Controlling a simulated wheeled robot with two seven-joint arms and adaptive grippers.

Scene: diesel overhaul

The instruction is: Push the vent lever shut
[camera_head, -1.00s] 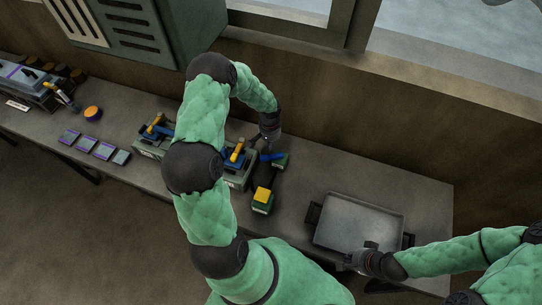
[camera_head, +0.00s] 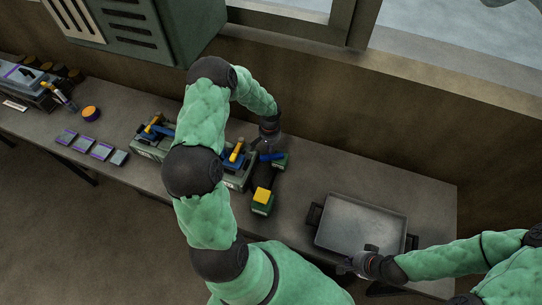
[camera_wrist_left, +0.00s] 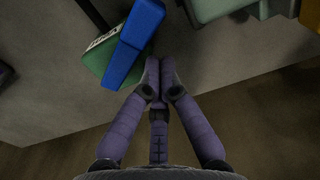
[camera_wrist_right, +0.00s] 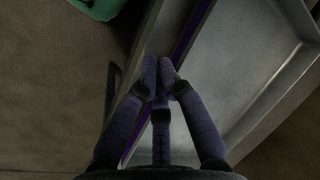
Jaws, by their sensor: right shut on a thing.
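The vent lever is a blue bar (camera_head: 274,156) on a small green block (camera_head: 281,162), near the middle of the bench in the head view. In the left wrist view the blue lever (camera_wrist_left: 135,42) lies across the green block (camera_wrist_left: 97,60), which has a white label. My left gripper (camera_wrist_left: 153,66) has its fingertips together and empty, right beside the end of the lever; I cannot tell if they touch. It also shows in the head view (camera_head: 266,146). My right gripper (camera_wrist_right: 157,66) is shut on the rim of the grey metal tray (camera_head: 365,222).
A yellow-topped green block (camera_head: 262,201) stands in front of the lever. Green-grey units with blue and yellow parts (camera_head: 238,172) stand to the left, partly behind my left arm. Flat small pads (camera_head: 101,151) and an orange-topped can (camera_head: 90,114) lie further left. The wall runs behind.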

